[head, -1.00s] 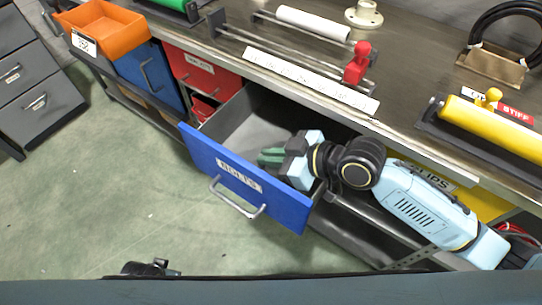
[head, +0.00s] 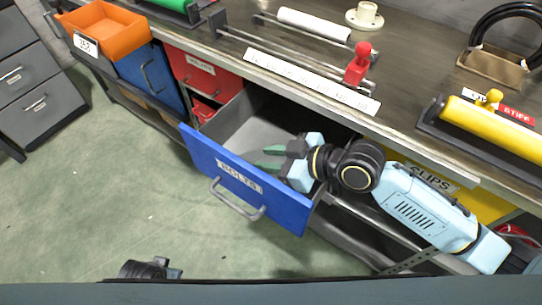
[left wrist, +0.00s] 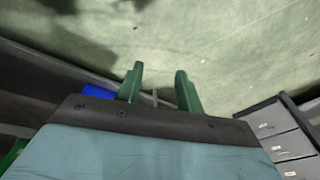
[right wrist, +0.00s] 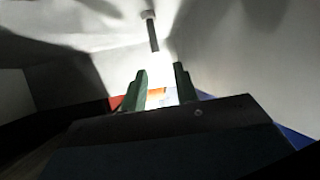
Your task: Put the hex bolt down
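The hex bolt (right wrist: 152,34) shows in the right wrist view as a dark grey shaft with a wider head, beyond my fingertips and apart from them, against the pale drawer interior. I cannot make it out in the head view. My right gripper (head: 263,158) is inside the open blue-fronted drawer (head: 230,178) labelled BOLTS. Its green fingers are spread with nothing between them, as the right wrist view (right wrist: 160,70) also shows. My left gripper (left wrist: 161,76) is open and empty above the green floor.
The workbench (head: 420,110) runs above the drawer. A grey cabinet (head: 35,85) stands at left. The floor in front is clear.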

